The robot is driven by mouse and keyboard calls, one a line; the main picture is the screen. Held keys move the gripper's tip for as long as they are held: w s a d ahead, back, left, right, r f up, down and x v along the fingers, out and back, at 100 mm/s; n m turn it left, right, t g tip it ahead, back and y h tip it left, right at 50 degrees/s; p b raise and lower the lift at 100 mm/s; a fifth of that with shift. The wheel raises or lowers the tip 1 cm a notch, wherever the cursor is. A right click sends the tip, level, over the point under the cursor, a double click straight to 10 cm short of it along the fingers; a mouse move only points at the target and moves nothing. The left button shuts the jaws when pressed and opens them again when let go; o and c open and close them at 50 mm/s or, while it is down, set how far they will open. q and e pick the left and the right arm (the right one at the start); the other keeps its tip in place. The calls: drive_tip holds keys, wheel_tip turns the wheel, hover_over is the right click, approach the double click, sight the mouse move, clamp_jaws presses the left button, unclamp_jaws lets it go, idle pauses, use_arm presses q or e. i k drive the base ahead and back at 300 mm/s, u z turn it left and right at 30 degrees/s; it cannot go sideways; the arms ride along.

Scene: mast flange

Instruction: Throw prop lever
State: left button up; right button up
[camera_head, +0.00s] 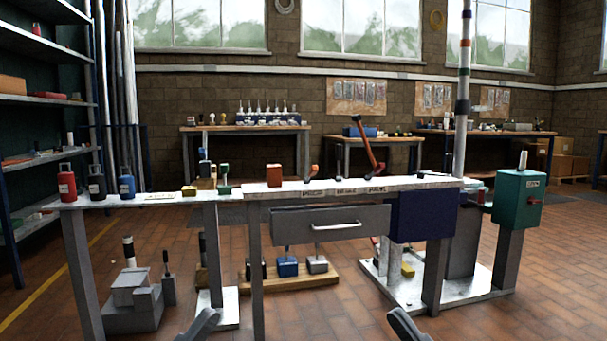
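Levers stand along the white-topped bench (410,184) in front of me. A long orange-red lever (369,146) with a black tip leans up to the left. A short orange lever (311,172) lies low to its left. Small labels (345,191) run along the bench's front edge, too small to read surely, so I cannot tell which lever is the prop lever. My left gripper (200,325) and my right gripper (405,325) show only as grey ends at the bottom edge, low in front of the bench and apart from the levers. Their opening is not clear.
A teal box (517,200) with a grey handle stands at the right, near a tall banded mast (462,95). Red, black and blue bottles (97,183) stand on the left tabletop. A drawer (330,222) hangs under the bench. Grey blocks (135,300) stand on the floor.

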sight(312, 172)
drive_tip(key=u, duration=0.8)
drive_tip(key=i, duration=1.8)
drive_tip(key=z, duration=0.8)
drive_tip(key=i, duration=0.3)
drive_tip(key=z, duration=0.2)
